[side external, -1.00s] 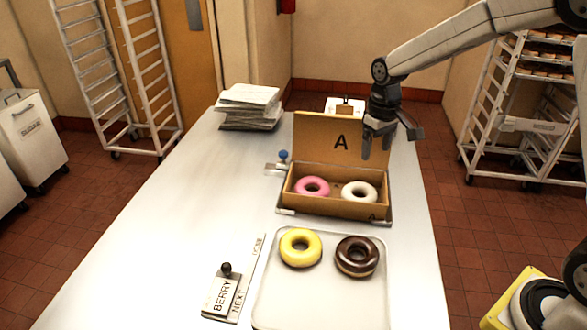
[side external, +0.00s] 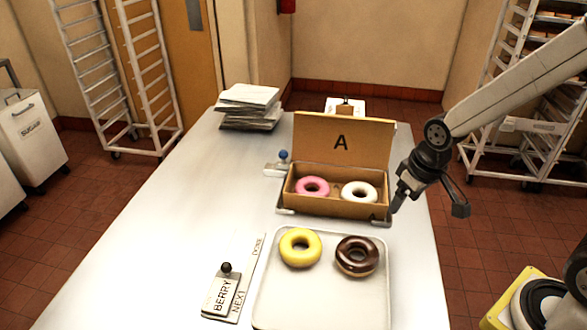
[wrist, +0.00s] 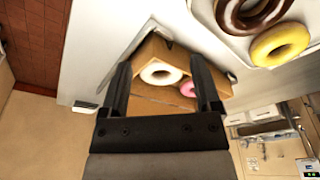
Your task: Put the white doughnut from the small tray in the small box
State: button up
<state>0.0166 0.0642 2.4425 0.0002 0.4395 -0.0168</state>
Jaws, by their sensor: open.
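The white doughnut (side external: 359,191) lies in the right part of the small open cardboard box (side external: 333,206) marked A; it also shows in the wrist view (wrist: 160,73). A pink doughnut (side external: 312,187) lies to its left in the same box. The small tray (side external: 320,300) in front of the box holds a yellow doughnut (side external: 300,247) and a dark chocolate doughnut (side external: 357,255). My gripper (side external: 425,205) is open and empty, to the right of the box by the table's right edge. In the wrist view its fingers (wrist: 163,85) frame the white doughnut from a distance.
The box lid stands upright behind the box. A sign reading BERRY and NEXT (side external: 224,293) lies left of the tray. A stack of papers (side external: 249,106) is at the back left. The table's left side (side external: 190,210) is clear.

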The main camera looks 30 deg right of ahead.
jog(key=s, duration=0.3)
jog(key=shift+a+f, duration=0.25)
jog(key=shift+f, duration=0.15)
